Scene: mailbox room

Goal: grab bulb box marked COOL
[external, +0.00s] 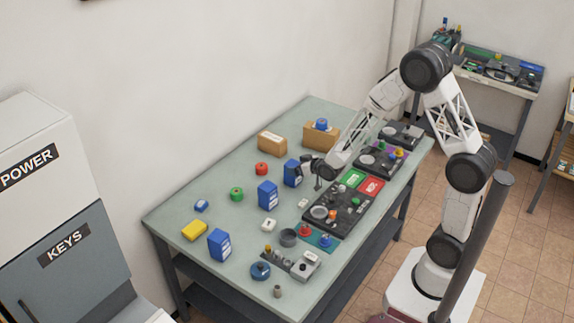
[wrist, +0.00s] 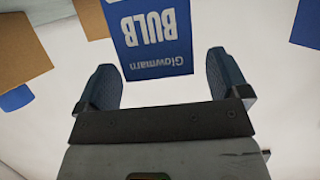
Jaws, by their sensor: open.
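My gripper (external: 312,172) is open over the green-grey table. In the wrist view my gripper (wrist: 162,72) has its two dark blue fingers spread, with nothing between them. Just beyond the fingertips is a blue bulb box (wrist: 150,38) with white upside-down lettering "BULB" and "Glowmarn". No COOL mark is readable on it. In the external view, three blue boxes with white labels stand on the table: one beside my gripper (external: 292,173), one in the middle (external: 267,195) and one near the front left (external: 219,245). Their lettering is too small to read.
Two brown cartons (external: 272,143) stand at the back, one with a blue item on top. Red (external: 262,169) and green (external: 237,194) round items and a yellow block (external: 195,230) lie to the left. Dark equipment panels (external: 335,210) line the right side. Another blue box (wrist: 306,24) shows at the wrist view's right edge.

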